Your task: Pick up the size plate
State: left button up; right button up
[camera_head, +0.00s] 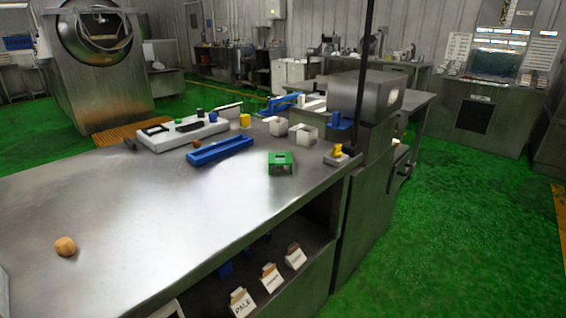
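I cannot tell for sure which object is the size plate. A green block-like piece with a light opening in its face (281,163) sits on the steel table (130,205), towards its right end. A white board with dark cut-outs and small coloured knobs (183,132) lies at the table's back. A long blue tray (220,151) lies between these two. Neither of my grippers shows in the head view.
A round tan ball (65,246) sits at the front left. White open boxes (304,133), a yellow block (245,120) and a yellow-topped piece (338,153) stand at the back and right. Labelled cards (243,302) sit on the lower shelf. The table's left-middle is clear.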

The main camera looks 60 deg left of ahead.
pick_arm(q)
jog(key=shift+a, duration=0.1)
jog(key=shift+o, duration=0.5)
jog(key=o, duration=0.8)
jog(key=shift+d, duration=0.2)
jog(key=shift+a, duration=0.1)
